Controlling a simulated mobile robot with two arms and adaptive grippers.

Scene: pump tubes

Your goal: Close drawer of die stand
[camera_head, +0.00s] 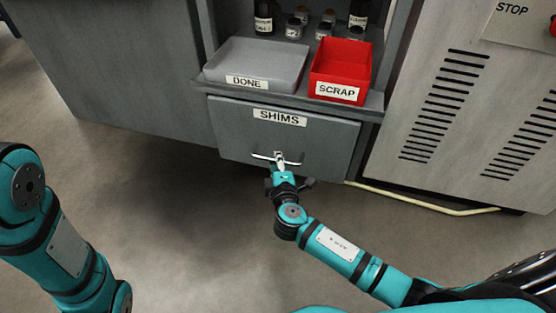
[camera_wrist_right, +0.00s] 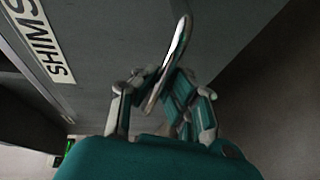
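The grey drawer front (camera_head: 235,128), labelled SHIMS, sits below the shelf of the die stand (camera_head: 203,86). I cannot tell how far out it stands. Its metal bar handle (camera_head: 262,156) is low on the front, and the handle also crosses the right wrist view (camera_wrist_right: 180,42). My right gripper (camera_head: 281,163) is at the middle of the handle. In the right wrist view its fingers (camera_wrist_right: 160,85) close in on the bar from both sides. My left arm shows at the left of the head view, but its gripper is out of frame.
A grey DONE tray (camera_head: 258,62) and a red SCRAP bin (camera_head: 341,62) stand on the shelf above the drawer. Small bottles (camera_head: 293,28) stand behind them. A vented cabinet (camera_head: 470,110) is at the right. A pale cable (camera_head: 425,205) lies on the floor.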

